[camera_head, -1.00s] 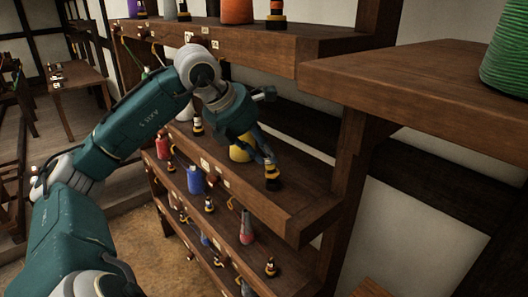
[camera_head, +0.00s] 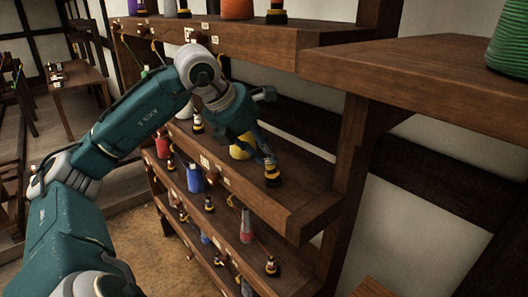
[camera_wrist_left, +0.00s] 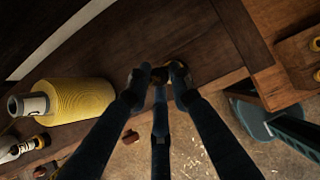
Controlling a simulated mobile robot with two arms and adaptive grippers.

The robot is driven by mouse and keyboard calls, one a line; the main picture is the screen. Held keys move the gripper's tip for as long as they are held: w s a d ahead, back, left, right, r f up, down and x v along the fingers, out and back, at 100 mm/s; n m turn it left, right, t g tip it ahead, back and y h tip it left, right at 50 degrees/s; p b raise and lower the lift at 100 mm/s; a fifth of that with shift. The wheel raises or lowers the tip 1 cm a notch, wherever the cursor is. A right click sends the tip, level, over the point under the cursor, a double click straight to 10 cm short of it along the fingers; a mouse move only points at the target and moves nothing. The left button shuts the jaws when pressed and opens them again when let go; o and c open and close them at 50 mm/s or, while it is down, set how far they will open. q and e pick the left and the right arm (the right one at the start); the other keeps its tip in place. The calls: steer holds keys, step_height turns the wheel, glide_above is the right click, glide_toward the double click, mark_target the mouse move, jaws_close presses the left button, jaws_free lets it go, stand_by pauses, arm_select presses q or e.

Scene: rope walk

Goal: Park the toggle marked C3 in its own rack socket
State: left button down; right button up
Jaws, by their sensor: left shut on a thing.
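My left gripper (camera_head: 265,152) reaches over the middle shelf of the rack (camera_head: 300,205) near its right end. Its fingertips are at the top of a small black-and-yellow banded toggle (camera_head: 272,176), which looks upright at the shelf. In the left wrist view the fingers (camera_wrist_left: 158,76) are shut on a small dark thing with yellowish edges (camera_wrist_left: 158,72), mostly hidden between the tips. I cannot read any C3 mark, and whether the toggle's base sits in a socket is not clear. My right gripper is not in view.
A yellow spool (camera_head: 240,151) stands close left of the gripper; it also shows in the wrist view (camera_wrist_left: 80,99). Similar banded toggles, including one lower down (camera_head: 271,266), stand along the shelves. A wooden top (camera_head: 420,78) with a green spool (camera_head: 507,55) juts in at right.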

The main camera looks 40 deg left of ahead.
arm_select(q)
steer(key=shift+f, duration=0.35)
steer(key=shift+r, duration=0.25)
steer(key=shift+r+p, duration=0.55)
steer(key=shift+r, duration=0.05)
steer(key=shift+f+b, duration=0.85)
steer(key=shift+b, duration=0.05)
stand_by(0.7)
steer(key=c, duration=1.8)
jaws_free()
steer(key=shift+r, duration=0.15)
